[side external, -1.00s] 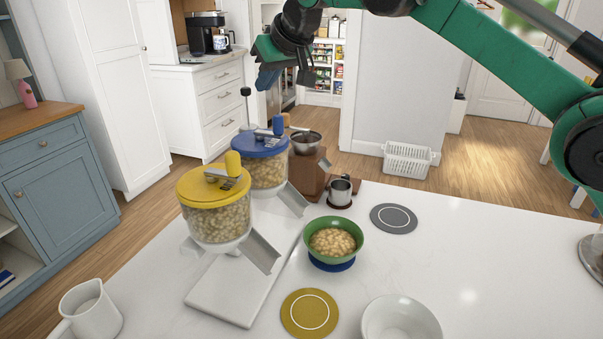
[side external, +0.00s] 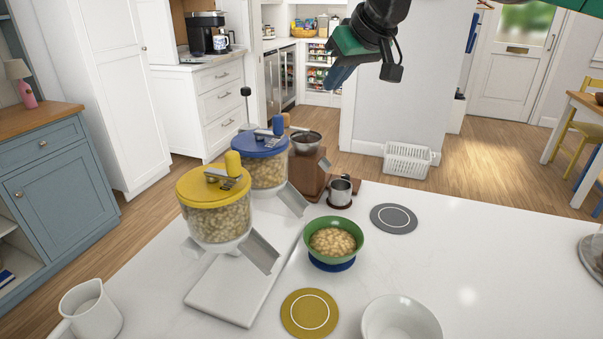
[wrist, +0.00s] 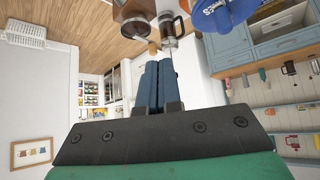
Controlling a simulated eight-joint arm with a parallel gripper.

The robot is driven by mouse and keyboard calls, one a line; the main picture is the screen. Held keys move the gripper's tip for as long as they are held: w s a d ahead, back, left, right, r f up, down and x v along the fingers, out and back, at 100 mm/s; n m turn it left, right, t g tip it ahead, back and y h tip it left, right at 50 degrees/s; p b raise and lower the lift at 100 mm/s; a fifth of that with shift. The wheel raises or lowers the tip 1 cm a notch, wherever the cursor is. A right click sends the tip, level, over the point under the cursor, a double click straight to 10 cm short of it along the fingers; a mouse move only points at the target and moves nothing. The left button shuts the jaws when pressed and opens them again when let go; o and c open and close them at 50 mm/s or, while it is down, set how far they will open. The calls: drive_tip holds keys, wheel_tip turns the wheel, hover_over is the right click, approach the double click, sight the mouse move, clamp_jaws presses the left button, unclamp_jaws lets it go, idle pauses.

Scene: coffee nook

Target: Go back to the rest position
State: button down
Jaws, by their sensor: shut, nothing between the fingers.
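My gripper (side external: 334,84) is high above the far side of the white counter in the side external view, clear of everything on it. Its blue fingers are closed together and empty; they also show in the wrist view (wrist: 157,70). A green bowl (side external: 315,252) filled with pale cereal stands on a blue round mat (side external: 331,265) on the counter. No object hangs from my gripper.
Two cereal dispensers, one with a yellow lid (side external: 200,192) and one with a blue lid (side external: 265,147), stand left of the bowl.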

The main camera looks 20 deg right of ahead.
drive_tip(key=s+d+f+m, duration=0.1)
drive_tip(key=s+d+f, duration=0.3)
drive_tip(key=s+f, duration=0.3)
drive_tip(key=s+d+f+g+h, duration=0.1)
drive_tip(key=s+d+f, duration=0.2)
drive_tip(key=s+f, duration=0.5)
drive_tip(key=s, duration=0.3)
drive_tip(key=shift+s+d+f+m, duration=0.15)
drive_tip(key=shift+s+d+m, duration=0.05)
drive_tip(key=shift+d+m, duration=0.2)
